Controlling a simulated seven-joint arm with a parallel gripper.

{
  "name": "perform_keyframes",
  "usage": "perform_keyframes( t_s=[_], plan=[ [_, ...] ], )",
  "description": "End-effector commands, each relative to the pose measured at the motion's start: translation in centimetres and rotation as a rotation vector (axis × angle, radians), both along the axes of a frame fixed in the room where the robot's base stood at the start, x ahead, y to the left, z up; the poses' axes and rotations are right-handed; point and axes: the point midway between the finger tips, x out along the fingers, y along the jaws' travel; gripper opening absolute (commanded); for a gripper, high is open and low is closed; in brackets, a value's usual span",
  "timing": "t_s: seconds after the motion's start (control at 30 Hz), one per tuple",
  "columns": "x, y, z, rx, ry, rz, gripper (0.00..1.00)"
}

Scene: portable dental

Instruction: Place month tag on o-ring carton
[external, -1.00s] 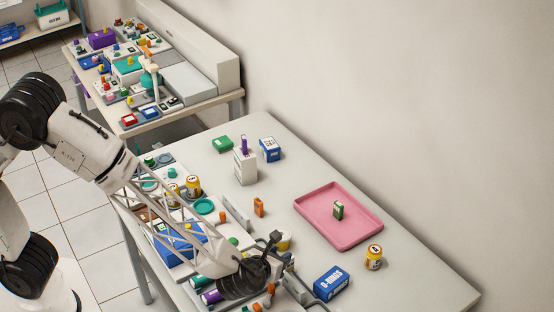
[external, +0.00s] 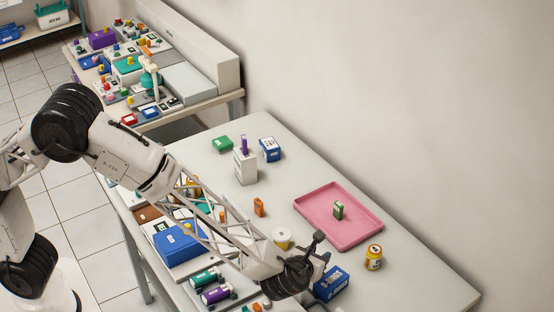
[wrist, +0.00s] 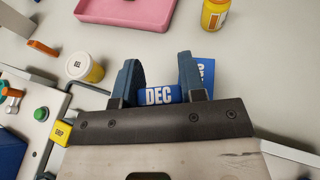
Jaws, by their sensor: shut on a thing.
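My gripper (wrist: 158,76) is shut on a blue month tag (wrist: 158,96) marked DEC in white, held between its two fingers in the wrist view. In the external view my gripper (external: 316,258) is beside the blue O-rings carton (external: 332,284), on its upper left; the tag cannot be made out there. The carton lies on the white table near the front. In the wrist view part of the carton (wrist: 205,72) shows behind the right finger, so the tag is close to it, but I cannot tell whether they touch.
Open table lies along the right.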

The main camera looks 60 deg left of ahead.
Motion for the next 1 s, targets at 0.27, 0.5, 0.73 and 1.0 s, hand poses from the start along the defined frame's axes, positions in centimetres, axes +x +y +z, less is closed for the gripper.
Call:
perform_keyframes(
  t_s=[0.27,0.5,0.73,1.0],
  plan=[
    [3.1,-1.7,-0.4,-0.001,0.000,0.001,0.15],
    [4.5,-2.5,-0.5,0.000,0.000,0.001,0.15],
    [4.7,-2.6,-0.5,0.000,0.000,0.001,0.15],
    [4.6,-2.6,-1.2,0.001,0.000,0.001,0.15]
  ],
)
